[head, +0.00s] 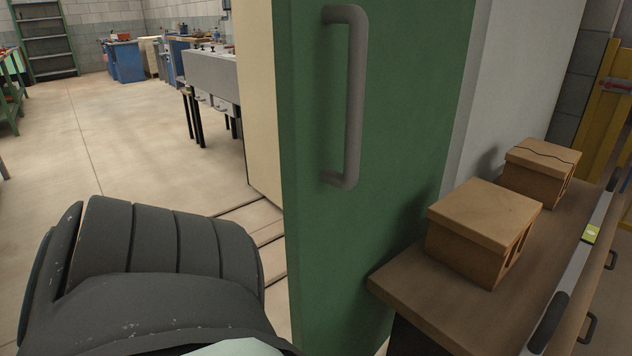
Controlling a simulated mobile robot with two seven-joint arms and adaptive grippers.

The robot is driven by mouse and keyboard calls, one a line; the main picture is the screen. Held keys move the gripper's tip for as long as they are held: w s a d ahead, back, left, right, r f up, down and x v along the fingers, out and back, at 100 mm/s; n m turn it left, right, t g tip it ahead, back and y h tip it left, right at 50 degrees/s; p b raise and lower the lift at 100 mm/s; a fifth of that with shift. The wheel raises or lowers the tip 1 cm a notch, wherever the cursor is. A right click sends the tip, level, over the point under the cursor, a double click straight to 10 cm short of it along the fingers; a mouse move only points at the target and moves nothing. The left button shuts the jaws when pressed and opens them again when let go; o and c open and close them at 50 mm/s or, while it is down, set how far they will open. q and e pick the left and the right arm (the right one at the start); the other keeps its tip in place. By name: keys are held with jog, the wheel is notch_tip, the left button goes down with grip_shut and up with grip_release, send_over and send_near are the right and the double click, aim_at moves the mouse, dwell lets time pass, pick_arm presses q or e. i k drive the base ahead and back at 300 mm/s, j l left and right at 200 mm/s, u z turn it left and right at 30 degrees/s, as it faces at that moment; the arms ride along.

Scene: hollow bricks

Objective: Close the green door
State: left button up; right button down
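The green door (400,110) stands upright close in front of me, filling the middle of the head view. A grey vertical bar handle (354,95) is fixed near its left edge. A cream panel (262,100) shows along the door's left edge, and a doorway opening with floor rails (255,225) lies left of it. I cannot tell how far the door is open. A dark part of my own arm fills the lower left. Neither gripper's fingers show, and nothing of mine visibly touches the handle.
A brown-topped workbench (400,285) stands at the right, close to the door, bearing two hollow bricks (480,230) (541,170) and a level (570,285). A yellow frame (605,115) stands behind. Open floor (110,150) lies left, with benches further back.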

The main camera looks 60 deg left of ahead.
aim_at(367, 92)
jog(key=u, duration=1.45)
